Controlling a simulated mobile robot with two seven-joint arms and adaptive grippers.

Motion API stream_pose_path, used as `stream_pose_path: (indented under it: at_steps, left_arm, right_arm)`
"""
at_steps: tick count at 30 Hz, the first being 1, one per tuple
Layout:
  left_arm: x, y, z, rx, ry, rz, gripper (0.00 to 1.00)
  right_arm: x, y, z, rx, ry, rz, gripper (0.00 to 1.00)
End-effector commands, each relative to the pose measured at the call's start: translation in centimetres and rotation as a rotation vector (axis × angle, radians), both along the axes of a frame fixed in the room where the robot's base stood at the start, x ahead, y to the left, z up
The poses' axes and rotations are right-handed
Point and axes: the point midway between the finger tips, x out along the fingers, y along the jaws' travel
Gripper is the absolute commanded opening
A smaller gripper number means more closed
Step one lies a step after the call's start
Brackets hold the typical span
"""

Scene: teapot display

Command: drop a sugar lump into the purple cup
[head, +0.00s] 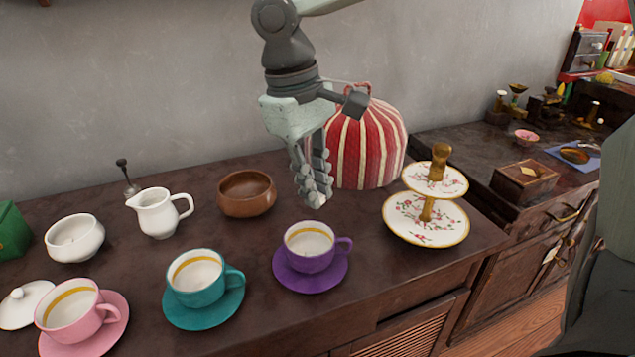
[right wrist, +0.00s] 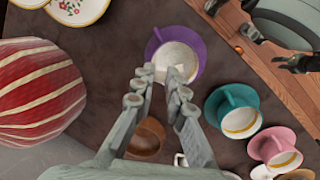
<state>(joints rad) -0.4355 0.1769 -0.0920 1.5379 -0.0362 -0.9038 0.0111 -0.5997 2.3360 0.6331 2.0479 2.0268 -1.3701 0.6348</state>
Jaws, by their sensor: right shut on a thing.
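The purple cup (head: 309,262) stands upright on its purple saucer (head: 312,285) near the table's front edge, its white inside facing up. My right gripper (head: 314,198) points down above and slightly behind the cup, apart from it. It is shut on a small white sugar lump (head: 317,203) that shows at its fingertips. In the right wrist view, the fingertips (right wrist: 160,75) lie over the near side of the purple cup (right wrist: 158,52), and the lump is hard to tell from the cup's white inside.
A teal cup (head: 198,290) and a pink cup (head: 70,318) stand to the left. Behind are a wooden bowl (head: 246,207), a white jug (head: 157,213) and a white bowl (head: 75,250). A striped tea cosy (head: 370,150) and a two-tier stand (head: 440,235) are right.

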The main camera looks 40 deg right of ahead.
Motion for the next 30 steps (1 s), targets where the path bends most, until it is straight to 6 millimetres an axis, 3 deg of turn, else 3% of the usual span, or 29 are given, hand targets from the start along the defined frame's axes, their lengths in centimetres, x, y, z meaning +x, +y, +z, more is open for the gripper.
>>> stream_pose_path:
  at_steps: [15, 28, 30]
  left_arm:
    - [0.1, 0.2, 0.1, 0.004, -0.001, -0.001, 0.37]
    - [-0.2, 0.2, 0.1, 0.004, 0.003, -0.001, 0.37]
    - [-0.2, 0.2, 0.0, 0.004, 0.004, -0.001, 0.37]
  right_arm:
    - [-0.1, 0.0, -5.1, 0.000, 0.002, 0.001, 0.05]
    - [0.0, 0.0, -5.9, 0.000, 0.000, 0.001, 0.05]
    - [0.0, 0.0, -5.9, 0.000, 0.000, 0.001, 0.20]
